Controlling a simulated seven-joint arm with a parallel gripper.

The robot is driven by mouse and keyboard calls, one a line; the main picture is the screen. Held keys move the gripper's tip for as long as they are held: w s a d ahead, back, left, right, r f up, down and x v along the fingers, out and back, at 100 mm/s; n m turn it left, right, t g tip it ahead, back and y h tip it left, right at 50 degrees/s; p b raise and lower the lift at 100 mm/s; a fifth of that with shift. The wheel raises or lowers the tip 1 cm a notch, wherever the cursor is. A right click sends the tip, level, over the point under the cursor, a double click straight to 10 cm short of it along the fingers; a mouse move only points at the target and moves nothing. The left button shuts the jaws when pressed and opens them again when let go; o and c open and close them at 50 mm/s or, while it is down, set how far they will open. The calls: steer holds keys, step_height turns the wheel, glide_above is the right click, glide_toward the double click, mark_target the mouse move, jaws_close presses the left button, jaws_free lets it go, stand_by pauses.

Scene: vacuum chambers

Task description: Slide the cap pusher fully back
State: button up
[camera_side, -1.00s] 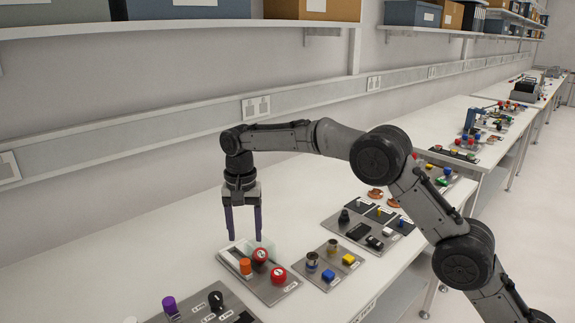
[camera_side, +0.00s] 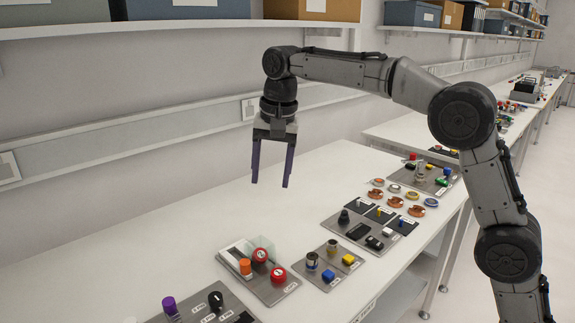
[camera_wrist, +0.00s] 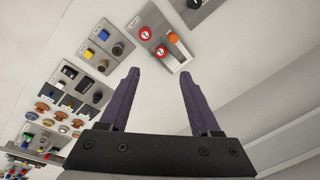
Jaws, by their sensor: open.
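The likely cap pusher is an orange-topped cylinder (camera_side: 246,266) on a grey plate (camera_side: 273,293), beside a pale, partly see-through channel (camera_side: 236,252). I cannot read a label that confirms it. Two red round caps with white marks, one upper (camera_side: 260,255) and one lower (camera_side: 278,275), are on the same plate. In the wrist view, the orange piece (camera_wrist: 174,38) and the red caps (camera_wrist: 146,33) show beyond the fingertips. My gripper (camera_side: 270,184) is open and empty, fingers down, high above the bench and clear of the plate. Its fingers also show in the wrist view (camera_wrist: 155,74).
A plate with blue and yellow parts (camera_side: 330,265) stands just right of the pusher's plate. A plate with a purple knob (camera_side: 170,305) and a black knob (camera_side: 215,301) lies at the near left. Bare bench (camera_side: 130,260) lies behind, along the wall.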

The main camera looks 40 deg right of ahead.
steer(key=shift+t, duration=0.3)
steer(key=shift+s+d+r, duration=0.35)
steer(key=shift+s+r, duration=0.3)
steer(key=shift+s, duration=0.25)
steer(key=shift+s+d+r, duration=0.3)
steer(key=shift+s+r, duration=0.3)
steer(key=shift+s, duration=0.25)
steer(key=m+g, duration=0.2)
steer(key=m, duration=0.4)
glide_above(245, 262)
step_height(245, 262, down, 15)
step_height(245, 262, down, 13)
steer(key=shift+f, duration=0.1)
jaws_close()
